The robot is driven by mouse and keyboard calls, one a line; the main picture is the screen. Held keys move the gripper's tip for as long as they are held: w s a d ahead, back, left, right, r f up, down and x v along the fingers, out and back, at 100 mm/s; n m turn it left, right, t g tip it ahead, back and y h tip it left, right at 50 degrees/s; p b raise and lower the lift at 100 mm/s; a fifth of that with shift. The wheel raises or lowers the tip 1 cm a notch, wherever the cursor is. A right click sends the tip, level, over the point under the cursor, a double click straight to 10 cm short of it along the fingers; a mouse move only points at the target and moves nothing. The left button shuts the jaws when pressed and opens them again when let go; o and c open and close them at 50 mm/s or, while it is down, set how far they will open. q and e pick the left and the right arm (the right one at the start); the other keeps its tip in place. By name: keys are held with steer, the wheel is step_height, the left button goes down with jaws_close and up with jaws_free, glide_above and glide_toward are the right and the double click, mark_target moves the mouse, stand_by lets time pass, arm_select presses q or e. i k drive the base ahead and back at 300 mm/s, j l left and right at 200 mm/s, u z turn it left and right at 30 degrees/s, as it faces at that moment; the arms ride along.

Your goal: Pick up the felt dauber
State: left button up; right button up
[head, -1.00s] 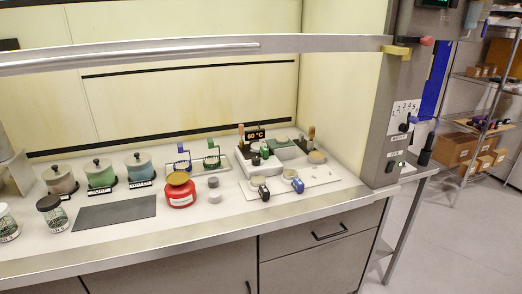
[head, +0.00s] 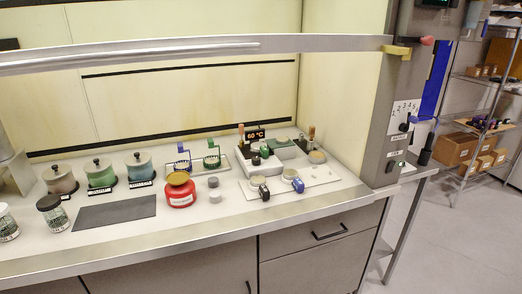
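I cannot tell for sure which thing is the felt dauber. Two small upright tools stand by the pale grey block at the back right of the worktop: one with a brown handle (head: 311,133) at the block's right, and one (head: 241,130) at its left end. Small dark pieces sit on the block's front left, too small to make out. The pale grey block (head: 283,155) stands beside the black "60 °C" display (head: 255,135). Neither of my grippers is in view.
A red jar (head: 180,190) and small grey cylinders (head: 214,189) stand in front of a rack with blue and green handled pieces (head: 212,156). A white board (head: 325,177) lies at the right. A dark mat (head: 115,212) and several lidded pots are left. A sash bar (head: 200,48) crosses above.

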mark_target(312, 128)
steer(key=i+z, duration=0.4)
steer(key=i, duration=0.65)
